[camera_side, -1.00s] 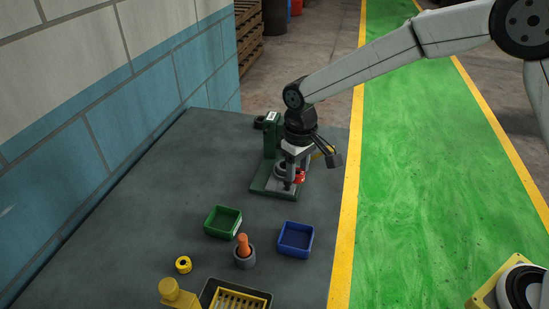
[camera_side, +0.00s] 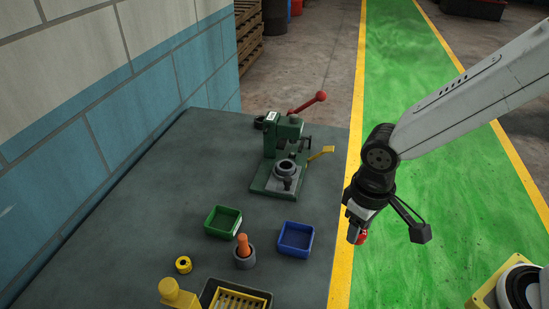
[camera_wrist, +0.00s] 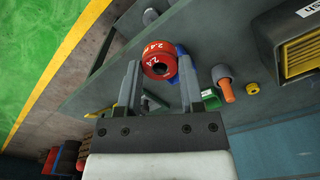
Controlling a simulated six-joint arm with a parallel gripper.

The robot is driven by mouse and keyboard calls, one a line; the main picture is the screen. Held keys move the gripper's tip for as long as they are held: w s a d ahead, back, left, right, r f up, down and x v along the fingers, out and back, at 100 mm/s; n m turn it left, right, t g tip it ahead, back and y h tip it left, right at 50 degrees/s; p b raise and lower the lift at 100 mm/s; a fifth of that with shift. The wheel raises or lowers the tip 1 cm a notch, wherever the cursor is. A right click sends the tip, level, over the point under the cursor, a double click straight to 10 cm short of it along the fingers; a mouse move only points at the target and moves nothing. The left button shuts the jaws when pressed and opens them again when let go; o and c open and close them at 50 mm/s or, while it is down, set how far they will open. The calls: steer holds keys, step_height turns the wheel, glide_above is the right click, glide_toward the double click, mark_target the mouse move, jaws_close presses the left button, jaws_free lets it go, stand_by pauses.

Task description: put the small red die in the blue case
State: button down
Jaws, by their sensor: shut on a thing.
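My gripper (camera_side: 356,233) is shut on the small red die (camera_side: 362,238), held in the air to the right of the blue case in the side view. In the wrist view the die (camera_wrist: 158,62) sits between the two fingers, with white "2.4" markings and a dark hole in it. The blue case (camera_side: 296,254) is an open square tray on the table, and its inside looks empty. In the wrist view only a sliver of blue shows behind the die and a finger.
A green tray (camera_side: 222,221) stands left of the blue case. A grey cup with an orange-handled tool (camera_side: 244,250), a yellow ring (camera_side: 183,265) and a yellow-slatted bin (camera_side: 235,298) stand nearer the front. A green press (camera_side: 283,150) with a red-knobbed lever stands at the back.

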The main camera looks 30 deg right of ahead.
steer(key=shift+s, duration=0.4)
steer(key=w+a+f, duration=0.3)
steer(key=w+f, duration=0.1)
steer(key=w, duration=0.4)
glide_above(295, 242)
steer(key=s, duration=0.1)
steer(key=f, duration=0.4)
steer(key=shift+s+d+f, duration=0.2)
steer(key=shift+f, duration=0.1)
steer(key=shift+w+a+f, duration=0.1)
steer(key=shift+w+f, duration=0.25)
steer(key=shift+f, duration=0.05)
steer(key=shift+w+a+f, duration=0.15)
steer(key=shift+w+f, duration=0.15)
steer(key=shift+f, duration=1.55)
steer(key=shift+f, duration=0.15)
